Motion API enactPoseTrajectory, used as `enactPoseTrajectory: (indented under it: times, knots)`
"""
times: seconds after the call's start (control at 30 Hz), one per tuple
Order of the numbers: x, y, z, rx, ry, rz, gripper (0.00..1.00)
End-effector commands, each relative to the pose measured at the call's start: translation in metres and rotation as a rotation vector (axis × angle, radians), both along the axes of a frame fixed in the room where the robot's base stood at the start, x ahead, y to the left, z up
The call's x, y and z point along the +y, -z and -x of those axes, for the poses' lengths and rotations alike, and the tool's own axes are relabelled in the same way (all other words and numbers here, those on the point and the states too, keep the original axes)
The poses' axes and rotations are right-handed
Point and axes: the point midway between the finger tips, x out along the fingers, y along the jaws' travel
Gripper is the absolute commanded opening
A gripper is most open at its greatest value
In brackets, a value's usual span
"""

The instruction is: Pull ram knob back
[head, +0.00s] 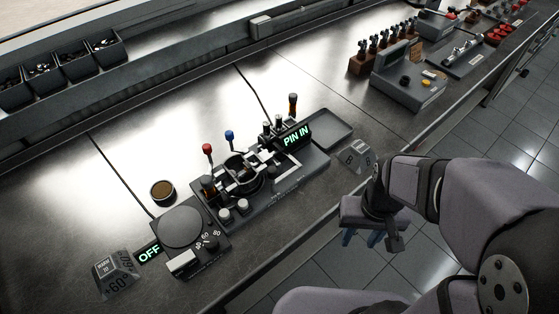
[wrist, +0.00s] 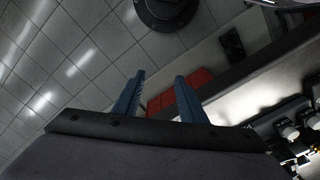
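The pin press fixture (head: 285,180) stands on the bench at the middle, with a lit "PIN IN" display (head: 297,137). It carries a red-knobbed lever (head: 207,149), a blue-knobbed lever (head: 229,135) and a brown-topped upright post (head: 292,103). I cannot tell which of these is the ram knob. My gripper (head: 362,238) hangs beyond the bench's front edge, right of the fixture and apart from it. In the wrist view my gripper (wrist: 158,80) has its two blue fingers spread, with nothing between them.
A round hotplate (head: 180,227) with an "OFF" display (head: 149,252) stands left of the fixture. A brown-filled cup (head: 162,190) sits behind it. An empty tray (head: 328,131) adjoins the fixture's right end. A small labelled block (head: 357,157) lies near the front edge.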

Motion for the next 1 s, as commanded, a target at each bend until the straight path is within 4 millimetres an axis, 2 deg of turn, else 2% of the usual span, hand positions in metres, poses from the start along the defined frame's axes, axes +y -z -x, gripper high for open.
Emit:
enactPoseTrajectory:
  times: [0.47,0.63,0.77,0.83,0.93,1.0]
  knots:
    - [0.001,0.0,0.0,0.004,0.007,-0.004,0.39]
    - [0.011,0.002,0.005,0.062,0.107,-0.058,0.39]
    - [0.034,0.002,0.01,0.172,0.299,-0.163,0.39]
    - [0.052,0.0,0.01,0.254,0.438,-0.243,0.39]
    - [0.083,-0.008,0.001,0.385,0.658,-0.38,0.39]
    - [0.105,-0.016,-0.012,0.481,0.815,-0.487,0.39]
